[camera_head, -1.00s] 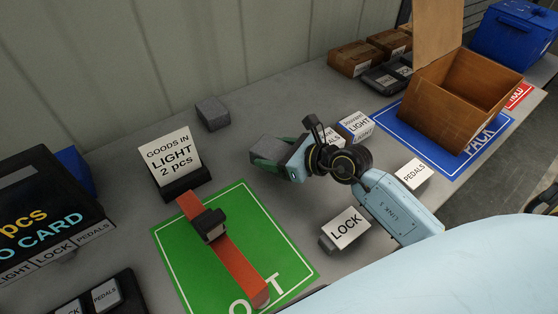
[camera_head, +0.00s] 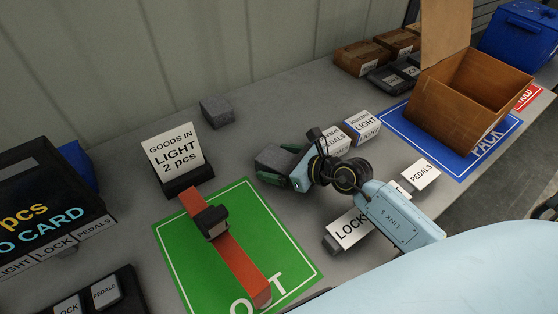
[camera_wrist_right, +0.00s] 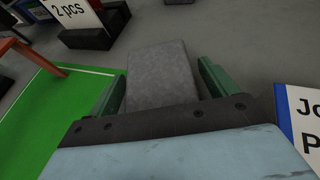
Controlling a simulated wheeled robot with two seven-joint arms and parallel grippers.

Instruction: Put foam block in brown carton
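A grey foam block (camera_head: 273,158) sits between the green fingers of my right gripper (camera_head: 283,166), left of the middle of the bench. My left gripper is not in view.
A second grey block (camera_head: 217,111) lies near the wall. A green mat (camera_head: 190,262) with a red bar is at lower left, and a blue bin (camera_head: 515,35) is behind the carton.

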